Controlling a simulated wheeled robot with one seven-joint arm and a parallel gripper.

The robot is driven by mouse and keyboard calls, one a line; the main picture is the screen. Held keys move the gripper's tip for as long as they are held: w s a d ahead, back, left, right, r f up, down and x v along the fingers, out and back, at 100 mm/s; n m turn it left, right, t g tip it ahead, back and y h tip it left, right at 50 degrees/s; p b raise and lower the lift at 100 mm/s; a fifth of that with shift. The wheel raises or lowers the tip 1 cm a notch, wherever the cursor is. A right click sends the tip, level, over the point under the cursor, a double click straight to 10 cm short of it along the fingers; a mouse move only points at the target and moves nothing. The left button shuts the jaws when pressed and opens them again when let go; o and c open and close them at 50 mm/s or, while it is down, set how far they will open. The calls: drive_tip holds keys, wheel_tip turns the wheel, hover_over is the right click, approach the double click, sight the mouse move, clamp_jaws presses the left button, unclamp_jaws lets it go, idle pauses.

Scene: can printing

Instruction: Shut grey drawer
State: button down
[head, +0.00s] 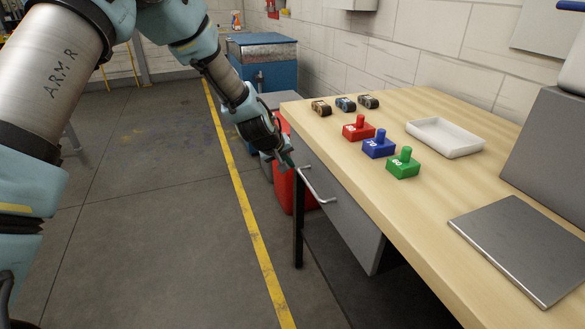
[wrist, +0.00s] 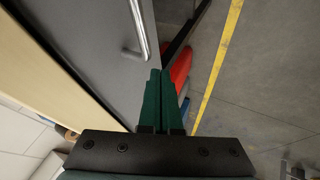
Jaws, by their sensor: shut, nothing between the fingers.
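The grey drawer (head: 345,222) hangs under the front edge of the wooden table, its front close to that edge. I cannot tell whether it is fully shut. Its metal bar handle (head: 318,188) faces the aisle. In the wrist view the grey drawer front (wrist: 92,38) fills the upper left, with the handle (wrist: 139,30) just beyond my fingertips. My gripper (head: 291,163) is beside the far end of the drawer front, near the handle's far end. In the wrist view its green fingers (wrist: 160,72) are together and hold nothing. Whether they touch the drawer is unclear.
The table (head: 420,215) carries red (head: 358,128), blue (head: 379,144) and green (head: 403,163) stamps, several small cans, a white tray (head: 445,137) and a grey plate (head: 525,245). A red bin (head: 283,190) and blue cabinet (head: 262,62) stand beyond. The aisle floor is clear.

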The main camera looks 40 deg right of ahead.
drive_tip(key=b+v, duration=0.1)
drive_tip(key=v, duration=0.7)
drive_tip(key=w+a+r+n+y+p, duration=0.1)
drive_tip(key=w+a+r, duration=0.15)
drive_tip(key=a, duration=0.75)
drive_tip(key=w+a+r+y, duration=0.1)
drive_tip(key=w+a+y, duration=0.15)
drive_tip(key=a, duration=0.65)
drive_tip(key=w+a+r+n+y+p, duration=0.1)
drive_tip(key=w+a+r, duration=0.15)
drive_tip(key=a, duration=0.75)
drive_tip(key=s+a+r+n+y, duration=0.1)
drive_tip(key=s+a, duration=0.2)
drive_tip(key=a, duration=0.8)
drive_tip(key=s+a+r+n+y+p, duration=0.1)
drive_tip(key=s+a, duration=0.3)
drive_tip(key=a, duration=0.7)
drive_tip(key=shift+s+g, duration=0.3)
drive_tip(key=shift+s, duration=0.05)
drive_tip(key=shift+d, duration=0.1)
